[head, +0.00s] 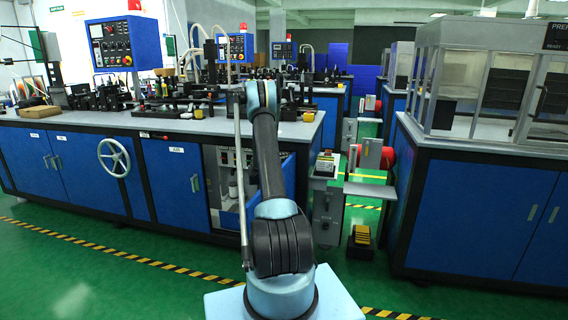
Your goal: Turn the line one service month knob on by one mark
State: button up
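I cannot pick out the line one service month knob in the head view; any small knob there is too small or hidden. A blue control box with a dark panel of small buttons and dials (110,43) stands above the left bench. A second, smaller control box (236,47) stands farther back, and a third (283,50) beyond it. I cannot read their labels. My arm rises from the bottom middle and bends at the bench edge. My gripper is not visible; the far end of the arm is hidden behind its upper links.
A long blue bench (60,165) with a handwheel (114,158) fills the left. An open bay (226,172) shows behind my arm. A red reel unit (377,155) stands right of my arm. A glass-enclosed blue machine (475,195) stands right. Green floor (80,290) is clear at front left.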

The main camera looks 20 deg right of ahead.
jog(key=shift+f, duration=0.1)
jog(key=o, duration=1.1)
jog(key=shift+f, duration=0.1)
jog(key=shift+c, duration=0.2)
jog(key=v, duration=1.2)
